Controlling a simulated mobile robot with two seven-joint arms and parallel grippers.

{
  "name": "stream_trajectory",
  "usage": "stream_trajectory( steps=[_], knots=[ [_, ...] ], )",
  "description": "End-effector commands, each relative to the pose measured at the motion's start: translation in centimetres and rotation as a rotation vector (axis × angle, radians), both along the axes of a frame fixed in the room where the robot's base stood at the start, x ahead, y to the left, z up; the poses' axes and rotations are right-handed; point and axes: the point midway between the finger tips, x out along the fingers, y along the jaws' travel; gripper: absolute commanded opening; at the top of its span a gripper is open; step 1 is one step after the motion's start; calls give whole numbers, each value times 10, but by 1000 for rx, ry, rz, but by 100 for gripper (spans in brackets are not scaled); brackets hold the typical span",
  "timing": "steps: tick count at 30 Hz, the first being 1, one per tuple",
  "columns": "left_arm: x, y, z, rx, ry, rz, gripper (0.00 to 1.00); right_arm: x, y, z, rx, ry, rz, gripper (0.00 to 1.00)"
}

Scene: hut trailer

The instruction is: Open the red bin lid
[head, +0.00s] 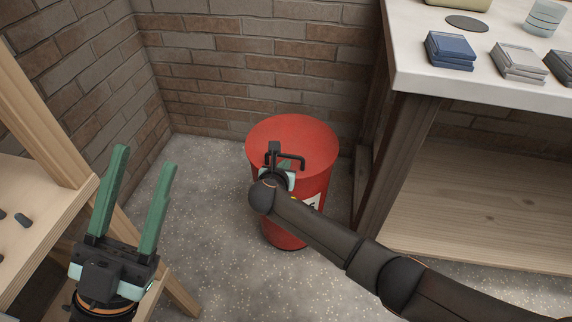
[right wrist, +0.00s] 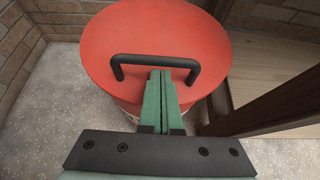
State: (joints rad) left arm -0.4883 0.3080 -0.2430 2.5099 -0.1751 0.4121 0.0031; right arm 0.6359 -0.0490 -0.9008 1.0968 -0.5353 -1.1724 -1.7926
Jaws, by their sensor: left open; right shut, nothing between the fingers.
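The red bin (head: 284,245) stands on the floor in the corner, with its round red lid (head: 310,132) lying flat on top. A black handle (head: 297,158) rises from the lid, and the handle (right wrist: 130,60) also shows in the right wrist view. My right gripper (head: 280,163) is over the near part of the lid; in the right wrist view its green fingers (right wrist: 161,72) are shut together, with tips at the handle's bar and nothing between them. I cannot tell whether they touch the bar. My left gripper (head: 146,165) is open and empty, left of the bin.
A white-topped workbench (head: 480,85) with a wooden lower shelf (head: 480,210) stands right of the bin. A wooden shelf unit (head: 40,215) is at the left. Brick walls (head: 225,75) close in behind. Speckled floor (head: 215,225) is free left of the bin.

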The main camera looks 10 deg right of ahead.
Motion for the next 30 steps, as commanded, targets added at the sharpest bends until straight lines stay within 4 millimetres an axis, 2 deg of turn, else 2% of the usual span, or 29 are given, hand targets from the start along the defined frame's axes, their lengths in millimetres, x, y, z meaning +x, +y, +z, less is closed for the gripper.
stream_trajectory(
  steps=[8,18,30],
  knots=[
    [0,0,3,2,-2,2,50,0,-1,2,1,2,0,0],
    [-1,1,23,11,-19,17,50,0,-7,12,9,30,-1,0],
    [-1,3,32,27,-32,35,50,0,-11,16,16,46,-1,0]
  ],
)
